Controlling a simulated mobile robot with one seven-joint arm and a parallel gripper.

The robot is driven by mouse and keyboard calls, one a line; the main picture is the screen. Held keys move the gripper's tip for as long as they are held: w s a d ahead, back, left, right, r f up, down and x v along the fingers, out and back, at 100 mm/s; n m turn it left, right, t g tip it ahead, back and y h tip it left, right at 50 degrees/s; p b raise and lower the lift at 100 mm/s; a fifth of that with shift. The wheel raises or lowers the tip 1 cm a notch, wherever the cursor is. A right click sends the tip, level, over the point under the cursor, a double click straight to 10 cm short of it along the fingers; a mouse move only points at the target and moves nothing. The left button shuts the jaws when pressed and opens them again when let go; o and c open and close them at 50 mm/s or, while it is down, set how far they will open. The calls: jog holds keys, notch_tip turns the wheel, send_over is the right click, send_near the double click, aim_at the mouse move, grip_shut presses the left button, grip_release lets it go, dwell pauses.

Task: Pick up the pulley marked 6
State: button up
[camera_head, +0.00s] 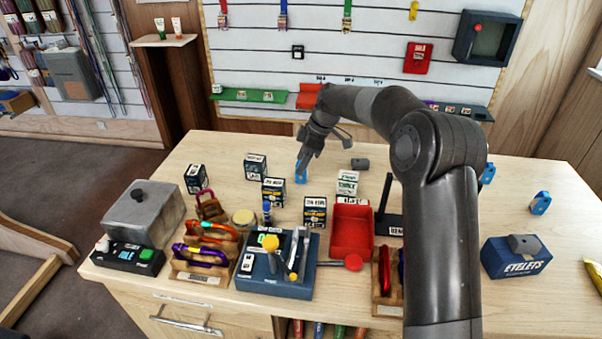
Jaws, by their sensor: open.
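Three small blue pulley-like pieces are on the wooden table. One blue piece (300,177) is at the back middle, directly below my gripper. A second blue piece (540,203) stands at the right. A third blue piece (488,173) shows partly behind my arm. No number is readable on any of them, so I cannot tell which is marked 6. My gripper (302,163) is open and points down at the back middle piece. Its fingertips are at or just above the top of that piece; I cannot tell whether they touch it.
Small labelled boxes (273,192) stand close in front of the gripper. A grey cylinder (360,163) lies to its right. A red tray (351,232), a blue tool tray (275,275), a grey metal box (145,214) and a blue eyelets box (515,258) are nearer the front. The right-hand tabletop is mostly clear.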

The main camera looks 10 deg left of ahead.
jog(key=x, duration=0.3)
jog(key=shift+f, duration=0.4)
jog(key=shift+c, duration=0.4)
jog(key=c, duration=1)
jog(key=shift+r, duration=0.1)
